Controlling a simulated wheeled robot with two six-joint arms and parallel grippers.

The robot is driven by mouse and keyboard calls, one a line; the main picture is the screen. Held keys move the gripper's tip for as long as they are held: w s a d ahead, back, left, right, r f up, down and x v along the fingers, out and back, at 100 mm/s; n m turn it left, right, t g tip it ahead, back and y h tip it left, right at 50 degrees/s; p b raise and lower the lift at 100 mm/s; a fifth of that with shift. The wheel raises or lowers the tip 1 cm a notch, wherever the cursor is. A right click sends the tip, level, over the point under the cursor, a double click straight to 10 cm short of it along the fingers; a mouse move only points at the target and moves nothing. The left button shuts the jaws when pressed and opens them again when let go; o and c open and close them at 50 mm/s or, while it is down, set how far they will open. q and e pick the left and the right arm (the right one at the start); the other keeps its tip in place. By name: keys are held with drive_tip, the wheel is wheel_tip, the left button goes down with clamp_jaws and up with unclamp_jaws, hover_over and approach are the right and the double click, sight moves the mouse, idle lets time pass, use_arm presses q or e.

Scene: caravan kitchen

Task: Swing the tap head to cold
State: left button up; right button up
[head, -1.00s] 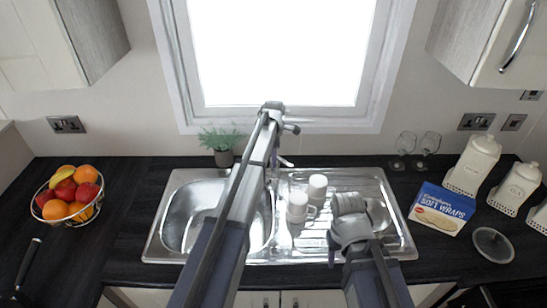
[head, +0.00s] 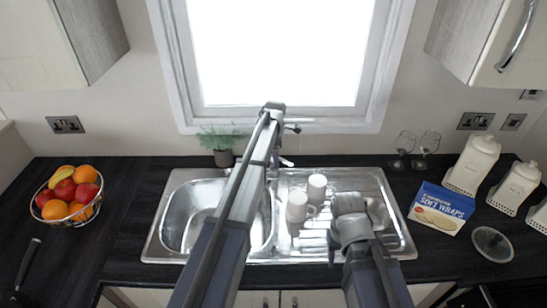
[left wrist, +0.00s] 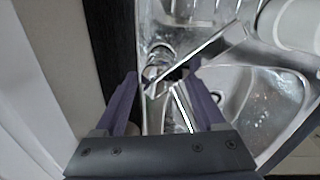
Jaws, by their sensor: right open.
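The chrome tap (left wrist: 160,70) stands behind the sink; in the left wrist view its body and a long bar reaching up to the right show. In the head view only a small part of the tap (head: 286,162) shows beside my left arm. My left gripper (left wrist: 165,82) is open, with its purple fingers apart on either side of the tap's lower parts; I cannot tell whether either finger touches. In the head view the left fingers are hidden behind the arm. My right gripper (head: 349,204) hangs over the drainer, open; its fingertips are mostly hidden.
The steel sink (head: 160,240) has two white mugs (head: 297,207) (head: 317,187) on its drainer, left of my right gripper. A potted plant (head: 222,150) stands behind the bowl. A fruit basket (head: 47,213) is left; a wraps box (head: 440,207) and white canisters (head: 473,164) are right.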

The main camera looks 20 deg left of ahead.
use_arm(q)
drive_tip(key=shift+o, duration=0.6)
drive_tip(key=shift+a, duration=0.15)
drive_tip(key=shift+r, duration=0.15)
drive_tip(key=r+p, duration=0.3)
drive_tip(key=p, duration=0.1)
drive_tip(key=r+p, duration=0.4)
drive_tip(key=shift+s+r, duration=0.2)
drive_tip(key=shift+r, duration=0.1)
